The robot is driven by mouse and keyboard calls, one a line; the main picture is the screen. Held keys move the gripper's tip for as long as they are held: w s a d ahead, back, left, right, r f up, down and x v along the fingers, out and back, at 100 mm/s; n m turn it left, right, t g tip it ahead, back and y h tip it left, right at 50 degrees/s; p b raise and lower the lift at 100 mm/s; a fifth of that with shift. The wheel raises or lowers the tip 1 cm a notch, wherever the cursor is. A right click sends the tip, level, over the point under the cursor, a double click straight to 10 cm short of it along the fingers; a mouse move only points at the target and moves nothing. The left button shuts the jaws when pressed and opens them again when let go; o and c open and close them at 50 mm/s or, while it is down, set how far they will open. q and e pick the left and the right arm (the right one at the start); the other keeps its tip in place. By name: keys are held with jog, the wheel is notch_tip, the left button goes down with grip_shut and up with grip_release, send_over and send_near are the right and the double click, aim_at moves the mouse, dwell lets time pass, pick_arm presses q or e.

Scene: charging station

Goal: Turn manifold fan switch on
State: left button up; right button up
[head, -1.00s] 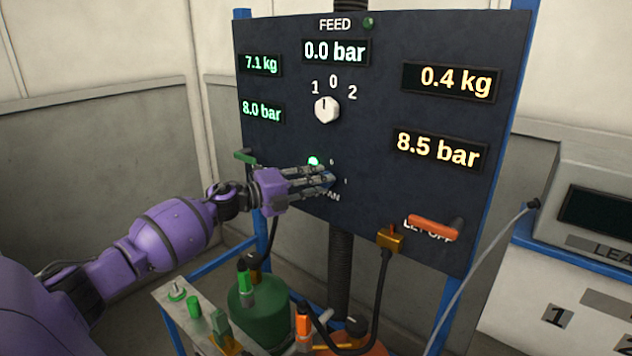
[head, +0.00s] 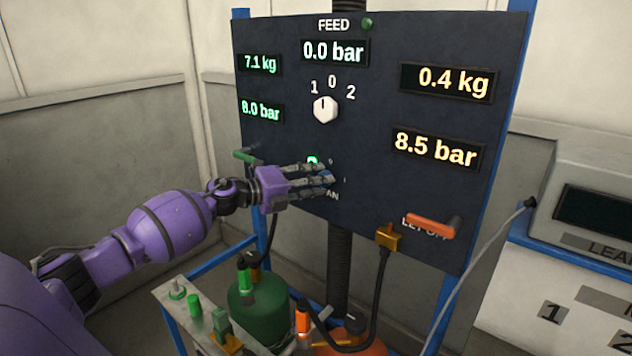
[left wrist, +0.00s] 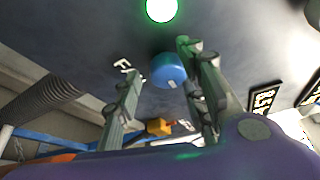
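The fan switch is a small blue knob (head: 327,180) low on the dark panel (head: 370,190), beside partly hidden "FAN" lettering. A green lamp (head: 312,160) glows just above it. My left gripper (head: 332,182) is at the panel with its fingers around the knob. In the left wrist view the blue knob (left wrist: 168,70) sits between the fingers of my left gripper (left wrist: 163,72), with a gap on the left finger's side and the right fingers close to it. A short pale mark shows on the knob's lower edge; contact is unclear. My right gripper is out of view.
A white feed selector (head: 325,110) is above on the panel. A green handle (head: 245,156) is at its left edge and an orange lever (head: 432,227) at lower right. Hoses and a green tank (head: 258,310) stand below. A grey machine (head: 590,200) is at right.

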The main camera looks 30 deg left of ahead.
pick_arm(q)
jog(key=shift+d, duration=0.15)
dwell(0.3)
jog(key=v, duration=1.2)
jog(key=shift+f, duration=0.1)
dwell(0.3)
